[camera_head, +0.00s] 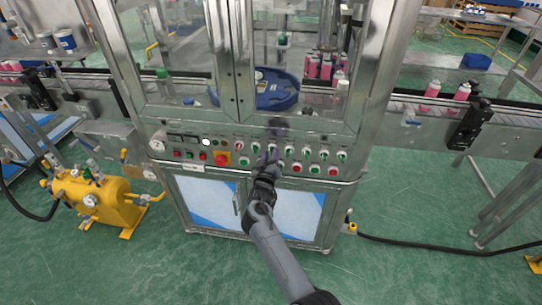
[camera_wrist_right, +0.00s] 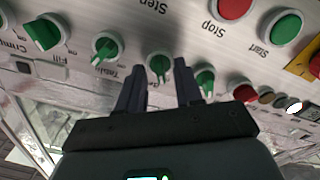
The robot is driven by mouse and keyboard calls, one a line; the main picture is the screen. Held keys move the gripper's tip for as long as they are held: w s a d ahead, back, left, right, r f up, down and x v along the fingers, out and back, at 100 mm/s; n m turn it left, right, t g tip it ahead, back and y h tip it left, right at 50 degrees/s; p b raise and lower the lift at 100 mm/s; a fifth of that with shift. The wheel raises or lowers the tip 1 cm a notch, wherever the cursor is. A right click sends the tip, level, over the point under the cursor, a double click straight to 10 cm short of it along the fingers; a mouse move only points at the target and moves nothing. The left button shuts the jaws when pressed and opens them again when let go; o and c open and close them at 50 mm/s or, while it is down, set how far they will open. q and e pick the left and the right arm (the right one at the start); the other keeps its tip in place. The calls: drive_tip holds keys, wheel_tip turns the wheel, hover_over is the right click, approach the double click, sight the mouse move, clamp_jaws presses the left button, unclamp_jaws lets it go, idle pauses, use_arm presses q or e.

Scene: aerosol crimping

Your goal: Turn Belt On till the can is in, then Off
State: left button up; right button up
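My right gripper (camera_head: 266,160) is at the machine's control panel (camera_head: 258,139), in front of the row of green selector knobs. In the right wrist view its two dark fingers (camera_wrist_right: 160,82) are apart, with a green knob (camera_wrist_right: 158,65) between and just beyond their tips; I cannot tell whether they touch it. That knob's label is hidden by the gripper. The conveyor belt (camera_head: 400,104) runs through the machine, with pink cans (camera_head: 433,89) on its right stretch. More pink cans (camera_head: 325,69) stand inside, near a blue round table (camera_head: 275,92). My left gripper is not in view.
Neighbouring green knobs (camera_wrist_right: 107,47), a red Stop button (camera_wrist_right: 232,6) and a green Start button (camera_wrist_right: 280,27) sit close to the fingers. A red emergency button (camera_head: 221,159) is left of the gripper. A yellow pump (camera_head: 98,200) stands on the floor at left.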

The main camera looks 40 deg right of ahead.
drive_tip(key=shift+c, duration=0.6)
clamp_jaws()
